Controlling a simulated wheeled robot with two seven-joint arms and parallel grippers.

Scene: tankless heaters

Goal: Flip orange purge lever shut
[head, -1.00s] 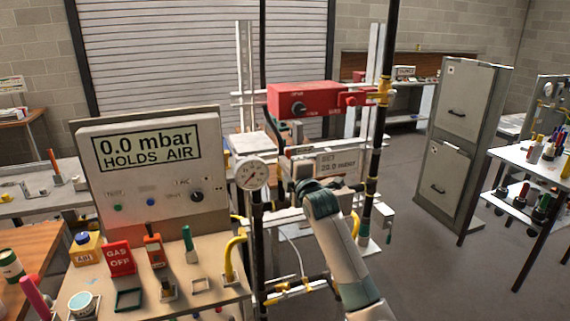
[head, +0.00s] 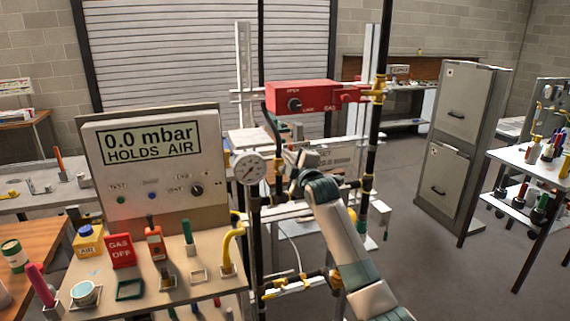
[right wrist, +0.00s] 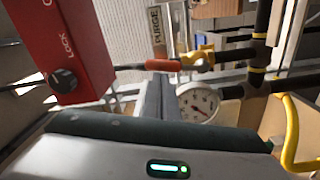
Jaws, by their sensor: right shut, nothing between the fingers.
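The orange purge lever (right wrist: 163,65) shows in the right wrist view beside an upright PURGE label (right wrist: 157,32). Its orange grip lies roughly level in that picture, to the left of a yellow valve body (right wrist: 205,56). My right gripper (right wrist: 160,82) is shut and empty, with its fingertips right at the lever's grip; I cannot tell whether they touch it. In the head view my right arm reaches to the pipework behind the gauge (head: 250,169), and its own wrist and the pipes hide much of the gripper and the lever. My left gripper is not in view.
A red gas box (head: 303,97) hangs above the pipework. A black upright pipe (head: 375,140) stands right of my arm. The test panel (head: 155,165) at left reads 0.0 mbar, HOLDS AIR. Small tools stand on the bench below it.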

